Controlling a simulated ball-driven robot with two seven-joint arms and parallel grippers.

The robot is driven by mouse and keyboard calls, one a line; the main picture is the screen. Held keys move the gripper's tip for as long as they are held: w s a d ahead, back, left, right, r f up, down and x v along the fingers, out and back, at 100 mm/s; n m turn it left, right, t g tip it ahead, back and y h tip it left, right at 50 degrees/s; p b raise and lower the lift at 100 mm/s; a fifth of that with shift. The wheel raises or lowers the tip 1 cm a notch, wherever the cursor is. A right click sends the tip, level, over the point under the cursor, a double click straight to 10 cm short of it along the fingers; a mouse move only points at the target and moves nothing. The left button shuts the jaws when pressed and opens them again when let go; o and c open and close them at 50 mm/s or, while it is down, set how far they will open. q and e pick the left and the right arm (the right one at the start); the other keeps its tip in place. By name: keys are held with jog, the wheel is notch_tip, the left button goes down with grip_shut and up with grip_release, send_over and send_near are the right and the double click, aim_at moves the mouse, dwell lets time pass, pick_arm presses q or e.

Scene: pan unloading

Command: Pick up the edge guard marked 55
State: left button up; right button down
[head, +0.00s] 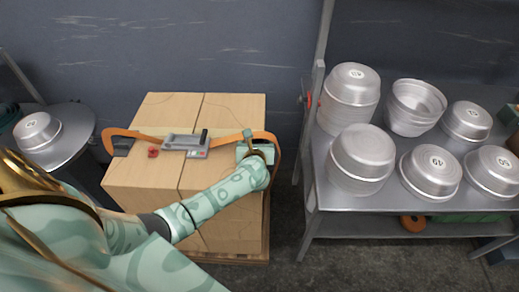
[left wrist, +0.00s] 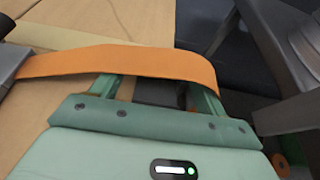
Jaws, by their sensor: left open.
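An orange strap (head: 262,136) runs over the wooden boxes (head: 222,110), with a grey buckle tool (head: 187,143) on top. A dark piece (head: 122,147), possibly an edge guard, sits under the strap at the left box edge; no mark is readable on it. My left gripper (head: 250,143) is open at the right box edge, by the strap's bend. In the left wrist view, my open fingers (left wrist: 155,90) reach toward the strap (left wrist: 120,61), which crosses in front of their tips and hides them. No guard marked 55 can be made out there. My right gripper is out of view.
A metal rack (head: 316,196) with several upturned pans (head: 362,152) stands to the right, close to the boxes. A round table (head: 75,128) with a pan (head: 37,131) stands at the left. A small red object (head: 153,152) lies on the boxes. Floor is clear in front of the rack.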

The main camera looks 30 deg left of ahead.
pick_arm(q)
jog(key=shift+w+a+f, duration=0.2)
jog(key=shift+w+a, duration=0.05)
jog(key=shift+w, duration=0.15)
jog(key=c, duration=1.1)
jog(key=shift+r, duration=0.1)
notch_tip(320, 180, up, 10)
jog(key=p, duration=0.4)
jog(key=shift+p, duration=0.4)
